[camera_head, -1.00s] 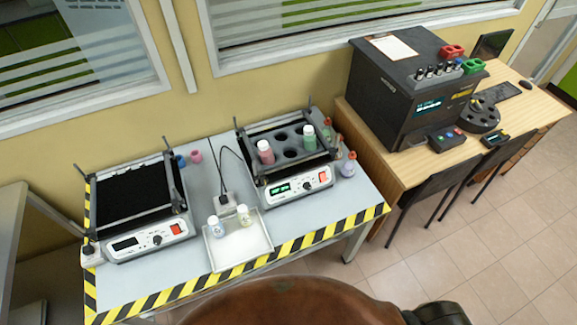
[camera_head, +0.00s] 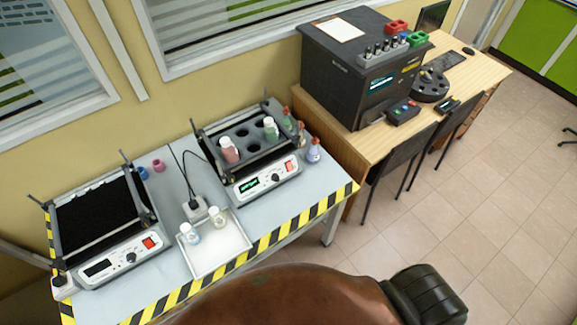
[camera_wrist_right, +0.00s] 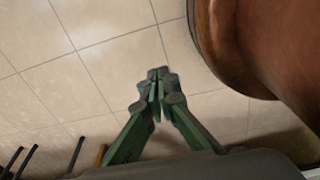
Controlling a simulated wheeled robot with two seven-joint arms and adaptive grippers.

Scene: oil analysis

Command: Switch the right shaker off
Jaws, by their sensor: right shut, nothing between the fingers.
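The right shaker (camera_head: 250,150) stands on the grey table in the head view. Its green display (camera_head: 249,185) is lit, and a red switch (camera_head: 289,167) sits at the right end of its front panel beside a black knob (camera_head: 273,178). Its rack holds a red-filled bottle (camera_head: 229,150) and a green-filled bottle (camera_head: 270,129). The left shaker (camera_head: 105,225) has an empty black platform and a dark display. My right gripper (camera_wrist_right: 157,80) is shut and empty above the tiled floor in the right wrist view, away from the shakers. My left gripper is not in view.
A white tray (camera_head: 229,247) with two small bottles lies between the shakers at the table's striped front edge. Small flasks (camera_head: 313,151) stand right of the right shaker. A wooden desk (camera_head: 455,80) with a black analyser (camera_head: 350,75) and chairs (camera_head: 400,150) is further right. Floor there is open.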

